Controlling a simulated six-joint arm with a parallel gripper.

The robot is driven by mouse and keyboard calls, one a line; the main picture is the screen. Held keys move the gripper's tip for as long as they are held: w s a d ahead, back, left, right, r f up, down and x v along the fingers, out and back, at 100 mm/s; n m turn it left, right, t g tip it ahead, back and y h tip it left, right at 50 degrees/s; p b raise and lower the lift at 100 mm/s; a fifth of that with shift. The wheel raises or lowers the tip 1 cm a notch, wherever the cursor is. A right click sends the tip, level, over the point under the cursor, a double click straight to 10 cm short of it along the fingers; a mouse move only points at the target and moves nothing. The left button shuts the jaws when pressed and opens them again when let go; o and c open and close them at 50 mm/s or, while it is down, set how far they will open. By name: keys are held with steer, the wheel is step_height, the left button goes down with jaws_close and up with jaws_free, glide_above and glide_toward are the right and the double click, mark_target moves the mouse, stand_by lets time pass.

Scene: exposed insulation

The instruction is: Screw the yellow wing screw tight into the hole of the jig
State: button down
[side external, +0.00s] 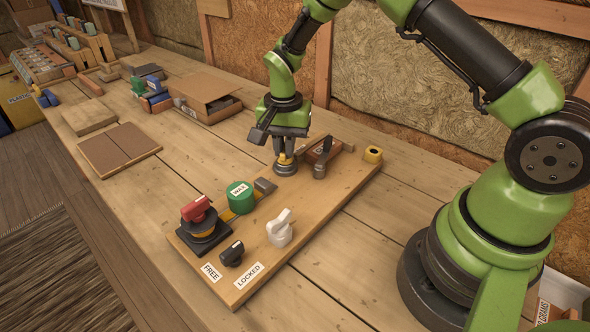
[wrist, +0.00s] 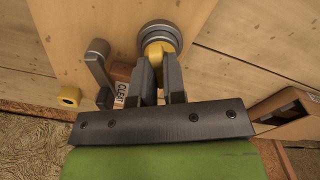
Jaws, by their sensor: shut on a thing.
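The yellow wing screw (wrist: 157,50) stands in the round grey metal fitting of the jig, and its yellow top also shows in the side external view (side external: 285,159). The grey fitting (side external: 285,170) sits near the far end of the wooden jig board (side external: 335,208). My gripper (side external: 286,150) points down over it, with its two dark fingers (wrist: 158,68) shut on the screw's wing. The fingers hide part of the wing. The hole and the thread are hidden, so I cannot tell how deep the screw sits.
The board also carries a white knob (side external: 280,228), a green WAX tin (side external: 240,197), a red-handled switch (side external: 200,215) and a black knob (side external: 232,253). An open cardboard box (side external: 205,97) lies behind.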

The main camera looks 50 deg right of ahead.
steer(key=shift+f, duration=0.25)
stand_by(0.4)
steer(key=m, duration=0.6)
steer(key=shift+f, duration=0.15)
stand_by(0.5)
steer(key=m, duration=0.6)
steer(key=shift+f, duration=0.15)
stand_by(0.8)
